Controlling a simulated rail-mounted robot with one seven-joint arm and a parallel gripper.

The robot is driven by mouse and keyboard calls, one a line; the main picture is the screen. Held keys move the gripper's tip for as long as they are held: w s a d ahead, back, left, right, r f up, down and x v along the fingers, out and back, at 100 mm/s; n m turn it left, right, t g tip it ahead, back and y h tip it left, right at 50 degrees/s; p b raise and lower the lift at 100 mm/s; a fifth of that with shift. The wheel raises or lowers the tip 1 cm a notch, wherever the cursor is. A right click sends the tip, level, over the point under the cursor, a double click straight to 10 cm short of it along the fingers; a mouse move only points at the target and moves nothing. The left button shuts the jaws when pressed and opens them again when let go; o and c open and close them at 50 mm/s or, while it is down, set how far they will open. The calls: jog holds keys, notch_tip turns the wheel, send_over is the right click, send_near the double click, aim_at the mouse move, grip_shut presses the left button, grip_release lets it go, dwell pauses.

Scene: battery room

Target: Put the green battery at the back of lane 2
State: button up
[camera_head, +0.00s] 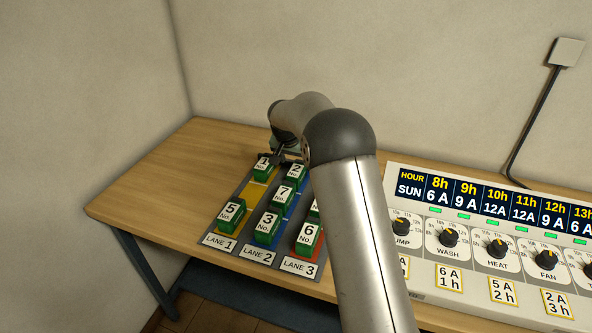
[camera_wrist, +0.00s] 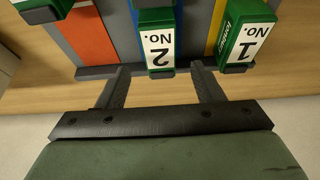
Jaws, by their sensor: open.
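The battery No. 2 (camera_head: 295,173), green with a white label, stands at the back of lane 2, whose floor is blue. In the wrist view it (camera_wrist: 159,40) is upside down at top centre. My gripper (camera_head: 281,157) is at the back end of the lanes; in the wrist view its two fingers (camera_wrist: 160,70) are open, one on each side of battery No. 2's near end, with nothing gripped. Green batteries No. 7 (camera_head: 284,193) and No. 3 (camera_head: 267,227) stand in front of it in lane 2.
Lane 1 holds batteries No. 1 (camera_head: 263,167) and No. 5 (camera_head: 231,215) with a yellow gap between. Lane 3 holds No. 6 (camera_head: 308,238); my arm hides much of that lane. A control panel (camera_head: 490,245) stands at right. The table (camera_head: 160,182) is bare at left.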

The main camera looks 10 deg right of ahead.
jog(key=s+d+r+n+g, duration=0.1)
jog(key=s+r, duration=0.4)
jog(key=s, duration=0.5)
jog(key=s+r+n+g, duration=0.1)
jog(key=s+r, duration=0.3)
jog(key=s, duration=0.6)
jog(key=s+f+n+y, duration=0.1)
jog(key=s+f+n, duration=0.1)
jog(key=s, duration=1.1)
jog(key=s+f+n+g+y, duration=0.1)
jog(key=s+f+n, duration=0.1)
jog(key=s, duration=1.2)
jog(key=shift+f, duration=0.15)
